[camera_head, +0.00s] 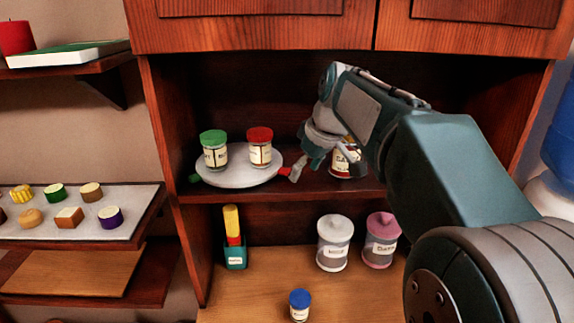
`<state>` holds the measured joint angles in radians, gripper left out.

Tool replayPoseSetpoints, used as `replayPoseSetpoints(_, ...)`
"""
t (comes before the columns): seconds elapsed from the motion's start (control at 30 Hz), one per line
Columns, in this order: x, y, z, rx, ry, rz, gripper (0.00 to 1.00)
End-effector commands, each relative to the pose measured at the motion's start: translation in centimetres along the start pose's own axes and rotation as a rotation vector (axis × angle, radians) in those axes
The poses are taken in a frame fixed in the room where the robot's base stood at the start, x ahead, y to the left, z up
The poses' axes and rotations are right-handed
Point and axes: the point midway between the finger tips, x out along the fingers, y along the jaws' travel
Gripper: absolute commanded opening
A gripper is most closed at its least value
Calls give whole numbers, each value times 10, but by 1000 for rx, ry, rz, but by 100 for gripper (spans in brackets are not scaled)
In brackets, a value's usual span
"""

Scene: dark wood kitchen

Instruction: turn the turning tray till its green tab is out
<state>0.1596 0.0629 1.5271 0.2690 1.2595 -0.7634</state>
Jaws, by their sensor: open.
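The turning tray (238,180) is a pale round disc on the cabinet's middle shelf. A jar with a green lid (214,150) and a jar with a red lid (260,147) stand upright on it. The green tab (194,178) sticks out at the tray's left edge. A red tab (284,171) sticks out at its right edge. My gripper (300,162) is open, with its fingers close to the red tab; I cannot tell whether they touch it. My arm hides part of the shelf to the right.
Another jar (347,160) stands behind my gripper, partly hidden. Upper cabinet doors (250,30) overhang the shelf.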

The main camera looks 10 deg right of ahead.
Motion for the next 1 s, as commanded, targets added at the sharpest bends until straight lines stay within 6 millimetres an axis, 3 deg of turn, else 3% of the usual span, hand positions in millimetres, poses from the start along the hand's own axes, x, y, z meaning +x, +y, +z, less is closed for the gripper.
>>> replayPoseSetpoints(0.3, 20, -1, -46, -1, -2, -1, 74)
replayPoseSetpoints(0.7, 30, 0, -44, 0, -1, 1, 74)
replayPoseSetpoints(0.87, 30, 0, -44, 0, -2, 0, 3)
replayPoseSetpoints(1.0, 32, -1, -43, 0, -4, -2, 0)
